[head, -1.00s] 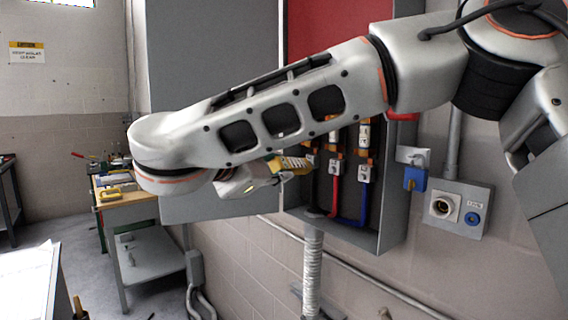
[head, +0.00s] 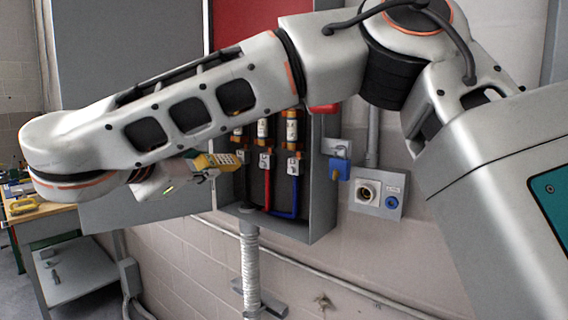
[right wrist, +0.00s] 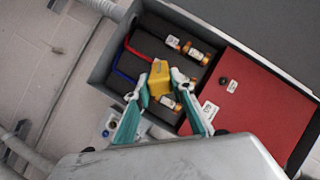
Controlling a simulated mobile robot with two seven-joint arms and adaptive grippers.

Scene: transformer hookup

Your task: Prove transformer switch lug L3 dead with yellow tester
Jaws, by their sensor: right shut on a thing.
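The yellow tester (head: 224,160) is in my right gripper (head: 196,172), in front of the left part of the open switch box. The right wrist view shows the tester (right wrist: 159,77) held between the teal fingers of the gripper (right wrist: 158,88), over the box interior. In the head view, lugs with small white labels sit in a row: a middle one (head: 265,162) above a red cable and a right one (head: 294,165) above a blue cable. The labels are too small to read, so I cannot tell which is L3. Tester contact with a lug cannot be told. My left gripper is out of view.
The grey switch box (head: 323,190) has a red panel (right wrist: 265,112) at its upper part. A blue padlock (head: 340,169) hangs on its right side, beside a grey socket box (head: 378,196). A workbench (head: 45,214) stands at left. My right arm hides part of the box.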

